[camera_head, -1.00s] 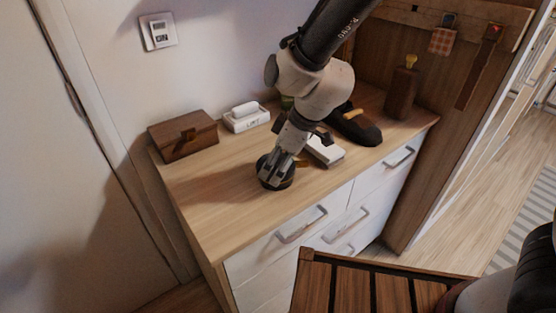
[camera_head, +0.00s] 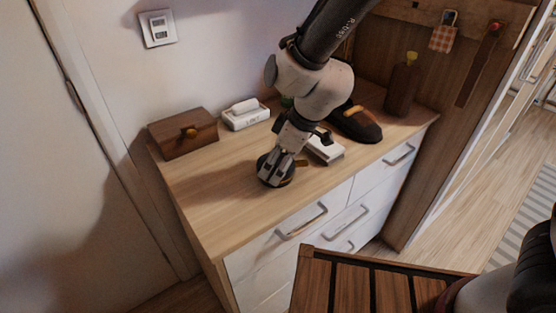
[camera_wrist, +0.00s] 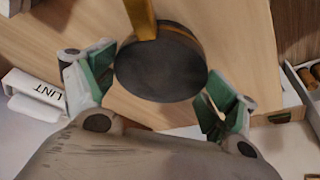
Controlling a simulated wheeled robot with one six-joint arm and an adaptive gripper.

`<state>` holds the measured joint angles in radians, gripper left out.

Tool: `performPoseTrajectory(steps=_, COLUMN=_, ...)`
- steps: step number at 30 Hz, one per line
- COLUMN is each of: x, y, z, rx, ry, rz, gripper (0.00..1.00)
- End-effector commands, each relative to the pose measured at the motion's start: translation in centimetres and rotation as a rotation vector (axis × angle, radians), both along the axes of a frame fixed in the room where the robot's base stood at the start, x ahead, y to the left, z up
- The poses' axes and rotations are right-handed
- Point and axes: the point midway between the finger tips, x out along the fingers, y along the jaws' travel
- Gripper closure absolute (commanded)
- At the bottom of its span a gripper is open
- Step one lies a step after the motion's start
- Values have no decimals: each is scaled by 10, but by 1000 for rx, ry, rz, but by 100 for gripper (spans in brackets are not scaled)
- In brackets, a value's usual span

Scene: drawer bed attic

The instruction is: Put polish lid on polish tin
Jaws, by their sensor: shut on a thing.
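My gripper (camera_head: 274,172) is low over the wooden dresser top, near its front edge. In the wrist view its two green-padded fingers (camera_wrist: 157,88) stand on either side of a dark round disc, the polish lid (camera_wrist: 160,70), and are shut on it. A gold-brown rim shows along the disc's upper right edge. I cannot tell whether this rim belongs to the lid or to the polish tin under it. The tin is not clearly seen apart from the lid. In the head view the gripper hides much of the dark round piece (camera_head: 288,180).
A yellow strip (camera_wrist: 140,18) lies beside the disc. A white box (camera_head: 326,151), dark shoe (camera_head: 360,125), brown bottle (camera_head: 401,90), white lint holder (camera_head: 245,118) and wooden box (camera_head: 183,135) stand on the dresser top (camera_head: 215,205). Its front left is clear.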

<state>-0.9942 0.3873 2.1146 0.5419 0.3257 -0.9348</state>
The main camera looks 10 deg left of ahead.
Motion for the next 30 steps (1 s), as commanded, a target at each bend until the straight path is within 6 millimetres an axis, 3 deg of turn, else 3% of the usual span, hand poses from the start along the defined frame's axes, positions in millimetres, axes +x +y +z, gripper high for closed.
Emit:
performPoseTrajectory(steps=8, x=0, y=0, z=0, rx=0, ry=0, rz=0, gripper=37)
performPoseTrajectory(steps=9, x=0, y=0, z=0, rx=0, ry=0, rz=0, gripper=10)
performPoseTrajectory(steps=11, x=0, y=0, z=0, rx=0, ry=0, rz=0, gripper=0)
performPoseTrajectory(steps=23, x=0, y=-1, z=2, rx=0, ry=0, rz=1, gripper=0)
performPoseTrajectory(steps=30, x=-1, y=-13, z=35, rx=4, ry=-4, rz=1, gripper=0)
